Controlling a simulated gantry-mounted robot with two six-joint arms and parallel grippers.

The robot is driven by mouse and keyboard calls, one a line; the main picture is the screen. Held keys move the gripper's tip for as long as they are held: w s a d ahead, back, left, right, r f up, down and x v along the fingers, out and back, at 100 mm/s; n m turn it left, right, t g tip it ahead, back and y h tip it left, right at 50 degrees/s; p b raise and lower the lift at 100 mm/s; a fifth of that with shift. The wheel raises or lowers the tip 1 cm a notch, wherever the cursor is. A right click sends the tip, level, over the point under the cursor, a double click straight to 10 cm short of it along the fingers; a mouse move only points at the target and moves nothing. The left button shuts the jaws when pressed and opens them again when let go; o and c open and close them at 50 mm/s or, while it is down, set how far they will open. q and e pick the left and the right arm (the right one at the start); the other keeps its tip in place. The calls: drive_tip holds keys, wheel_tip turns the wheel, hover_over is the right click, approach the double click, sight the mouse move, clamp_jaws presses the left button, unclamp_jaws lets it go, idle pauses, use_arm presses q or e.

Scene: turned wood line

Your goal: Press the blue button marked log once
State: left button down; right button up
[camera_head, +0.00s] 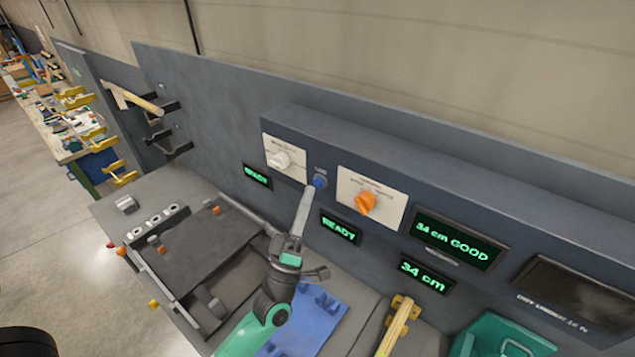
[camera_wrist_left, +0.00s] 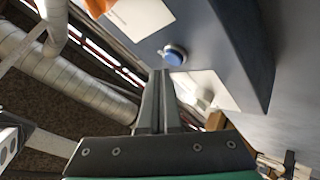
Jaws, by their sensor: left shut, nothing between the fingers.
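The blue log button (camera_head: 320,181) is on the dark blue panel, between a white knob and an orange knob, under a small label. It also shows in the left wrist view (camera_wrist_left: 175,55) as a round blue cap in a pale ring. My left gripper (camera_head: 309,190) is shut and empty, its fingertips just below and left of the button in the head view. In the left wrist view the fingertips (camera_wrist_left: 160,73) lie close to the button's edge. I cannot tell whether they touch it. My right gripper is not in view.
The panel holds a white knob (camera_head: 281,160), an orange knob (camera_head: 366,202) and green-lit displays, including "READY" (camera_head: 340,227) and "34 cm GOOD" (camera_head: 457,240). Below are a blue fixture (camera_head: 318,318), a wooden piece (camera_head: 398,326) and a green bin (camera_head: 500,338). Hooks (camera_head: 170,150) stick out at left.

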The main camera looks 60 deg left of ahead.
use_arm(q)
drive_tip(key=s, duration=0.1)
drive_tip(key=s+d, duration=0.1)
drive_tip(key=s, duration=0.1)
drive_tip(key=s+d+p, duration=0.1)
drive_tip(key=shift+s+d, duration=0.1)
drive_tip(key=shift+s, duration=0.15)
idle(0.8)
